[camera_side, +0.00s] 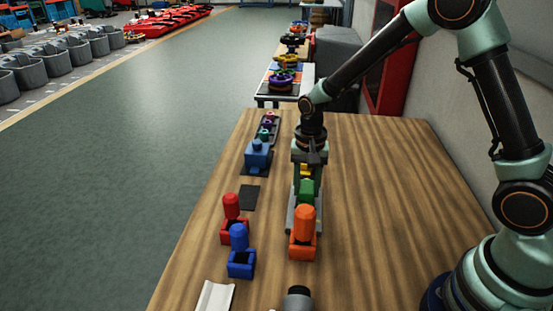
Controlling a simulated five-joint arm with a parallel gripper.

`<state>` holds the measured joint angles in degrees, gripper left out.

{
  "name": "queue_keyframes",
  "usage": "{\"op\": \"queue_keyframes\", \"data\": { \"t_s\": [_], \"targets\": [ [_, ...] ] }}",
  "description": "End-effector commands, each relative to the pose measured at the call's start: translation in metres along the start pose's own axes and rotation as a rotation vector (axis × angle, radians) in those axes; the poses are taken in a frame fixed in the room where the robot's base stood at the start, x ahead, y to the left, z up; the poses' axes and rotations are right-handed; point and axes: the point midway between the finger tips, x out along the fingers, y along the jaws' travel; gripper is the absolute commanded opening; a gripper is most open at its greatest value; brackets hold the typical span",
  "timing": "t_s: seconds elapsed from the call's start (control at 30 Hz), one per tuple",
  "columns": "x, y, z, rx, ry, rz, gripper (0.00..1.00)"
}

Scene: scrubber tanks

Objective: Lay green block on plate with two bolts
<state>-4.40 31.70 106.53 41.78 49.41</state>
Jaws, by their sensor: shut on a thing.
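My gripper (308,178) points down over the middle of the table and is shut on the green block (307,188). The block hangs at the lower end of the fingers, just behind the tall orange piece in this view. A long grey plate-like part (290,218) shows below and beside the block, partly covered by the orange piece and the gripper. I cannot make out two bolts on it. Whether the block touches it cannot be told.
An orange piece (305,224) stands in front of the gripper. Red (231,207) and blue (239,238) pieces, a dark flat square (250,197) and a blue block (257,157) lie to the left. The table's right side (390,190) is clear.

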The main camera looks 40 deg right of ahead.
Motion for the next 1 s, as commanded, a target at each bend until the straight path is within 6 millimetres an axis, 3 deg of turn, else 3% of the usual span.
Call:
{"op": "queue_keyframes", "data": {
  "t_s": [1.0],
  "targets": [
    [0.010, 0.000, 0.000, 0.000, 0.001, -0.001, 0.00]
  ]
}}
